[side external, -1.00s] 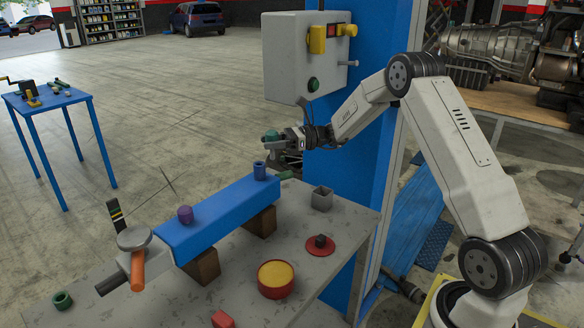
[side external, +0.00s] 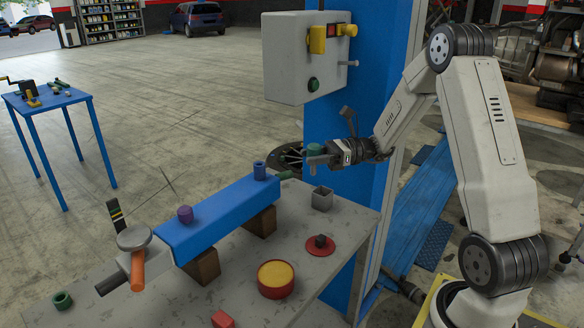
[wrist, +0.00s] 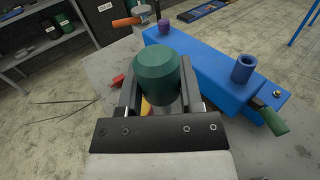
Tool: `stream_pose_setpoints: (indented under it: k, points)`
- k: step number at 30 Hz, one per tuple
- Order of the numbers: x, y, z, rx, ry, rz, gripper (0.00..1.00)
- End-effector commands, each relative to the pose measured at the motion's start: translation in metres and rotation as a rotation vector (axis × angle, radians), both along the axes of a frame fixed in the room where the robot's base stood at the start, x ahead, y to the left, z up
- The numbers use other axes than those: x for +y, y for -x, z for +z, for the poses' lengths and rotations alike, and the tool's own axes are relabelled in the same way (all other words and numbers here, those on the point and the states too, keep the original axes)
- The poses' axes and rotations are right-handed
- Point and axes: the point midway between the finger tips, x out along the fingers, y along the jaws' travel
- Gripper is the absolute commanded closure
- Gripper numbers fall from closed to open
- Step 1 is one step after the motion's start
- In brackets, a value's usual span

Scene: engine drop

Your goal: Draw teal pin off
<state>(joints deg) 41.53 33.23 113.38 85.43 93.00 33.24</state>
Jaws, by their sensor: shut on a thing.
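The teal pin (wrist: 158,78), a stubby cylinder with a bevelled top, is between the fingers of my gripper (wrist: 157,92) in the wrist view. My gripper (side external: 316,156) is shut on it. In the side view the pin (side external: 314,149) shows small at the fingers, raised above the back of the bench, right of the blue beam (side external: 218,220). The pin is clear of the beam. Its lower part is hidden by the fingers. A blue hollow sleeve (side external: 259,171) and a purple pin (side external: 185,214) stand on the beam.
On the grey bench (side external: 345,220) are a square grey cup (side external: 322,198), a red disc with a dark piece (side external: 320,246), a red-rimmed yellow round dish (side external: 276,277), a red block (side external: 222,319) and a green ring (side external: 62,300). A green handle (wrist: 272,122) sticks out at the beam's end. A blue column (side external: 350,100) rises behind.

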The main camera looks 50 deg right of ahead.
Motion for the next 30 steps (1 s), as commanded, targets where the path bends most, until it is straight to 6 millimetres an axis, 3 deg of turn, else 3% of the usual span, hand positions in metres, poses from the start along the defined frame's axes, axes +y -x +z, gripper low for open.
stream_pose_setpoints:
  k: [30]
  points:
    - [0.0, 0.001, 0.01, 0.0, 0.0, 0.001, 1.0]
